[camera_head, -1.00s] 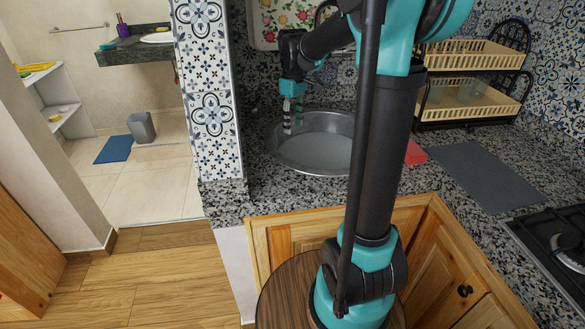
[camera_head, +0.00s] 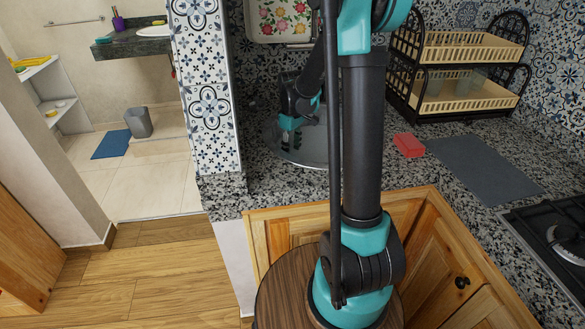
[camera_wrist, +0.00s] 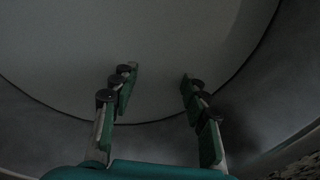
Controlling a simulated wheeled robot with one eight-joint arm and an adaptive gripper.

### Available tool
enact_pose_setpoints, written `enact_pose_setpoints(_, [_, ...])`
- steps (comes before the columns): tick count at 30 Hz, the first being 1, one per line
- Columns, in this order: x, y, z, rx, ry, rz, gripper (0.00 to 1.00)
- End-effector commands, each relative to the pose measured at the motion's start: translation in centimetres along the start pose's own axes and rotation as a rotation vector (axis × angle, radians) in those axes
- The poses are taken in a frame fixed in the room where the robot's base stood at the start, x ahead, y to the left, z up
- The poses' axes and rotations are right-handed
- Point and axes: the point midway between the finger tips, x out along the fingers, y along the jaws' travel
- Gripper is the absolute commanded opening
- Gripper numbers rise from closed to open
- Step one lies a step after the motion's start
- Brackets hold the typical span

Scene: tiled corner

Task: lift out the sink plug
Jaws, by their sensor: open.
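The round metal sink (camera_head: 312,157) is set in the speckled counter, largely hidden behind my arm. My gripper (camera_head: 290,146) points down inside its left part. In the wrist view my gripper (camera_wrist: 158,76) is open, its two fingers apart with nothing between them. A smooth grey surface with a curved dark edge fills the view below the fingers; it looks like the filled inside of the sink (camera_wrist: 60,115). I cannot make out the sink plug in any view.
A red sponge-like block (camera_head: 409,145) and a grey mat (camera_head: 482,168) lie on the counter to the right. A two-tier dish rack (camera_head: 468,95) stands behind them. A gas hob (camera_head: 555,235) is at the far right. A tiled wall end (camera_head: 211,110) stands close on the left.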

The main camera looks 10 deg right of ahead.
Motion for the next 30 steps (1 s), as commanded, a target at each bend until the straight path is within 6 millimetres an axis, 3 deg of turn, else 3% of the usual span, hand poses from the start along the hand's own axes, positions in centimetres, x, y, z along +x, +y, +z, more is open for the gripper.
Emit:
enact_pose_setpoints(6, [2.8,0.2,-0.1,0.0,0.0,0.0,0.45])
enact_pose_setpoints(15, [3.2,0.1,0.0,0.0,0.0,0.0,0.45])
enact_pose_setpoints(26, [3.2,0.1,0.0,0.0,0.0,0.0,0.0])
enact_pose_setpoints(30, [3.2,0.1,0.0,0.0,0.0,0.0,0.0])
